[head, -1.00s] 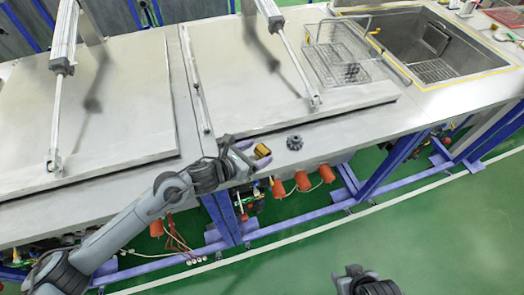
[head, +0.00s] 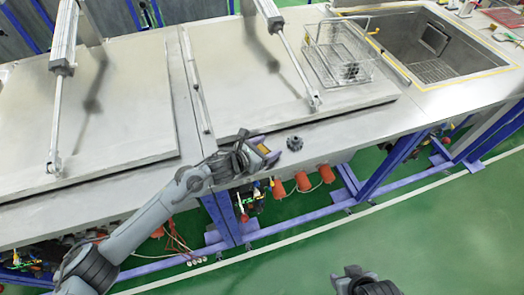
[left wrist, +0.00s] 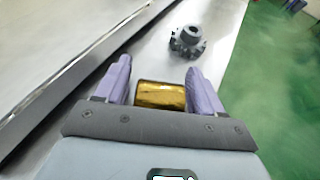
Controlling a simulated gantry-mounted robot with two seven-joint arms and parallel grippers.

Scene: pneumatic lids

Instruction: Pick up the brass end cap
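The brass end cap (left wrist: 161,95) is a gold-coloured block lying on the steel bench top, seen in the left wrist view between my left gripper's two purple fingers. In the head view the brass end cap (head: 265,149) is partly hidden by that gripper. My left gripper (head: 268,150) is open around it; it also shows in the left wrist view (left wrist: 160,88). Small gaps appear between the cap and the fingers, so I cannot tell any touch. My right gripper (head: 352,274) is at the bottom of the head view, away from the bench; its fingertips are unclear.
A dark grey toothed part (head: 295,143) stands just beyond the left gripper; it also shows in the left wrist view (left wrist: 187,42). A raised lid panel (head: 240,85) with a pneumatic cylinder lies behind. A wire basket (head: 338,55) stands near the sink (head: 425,45).

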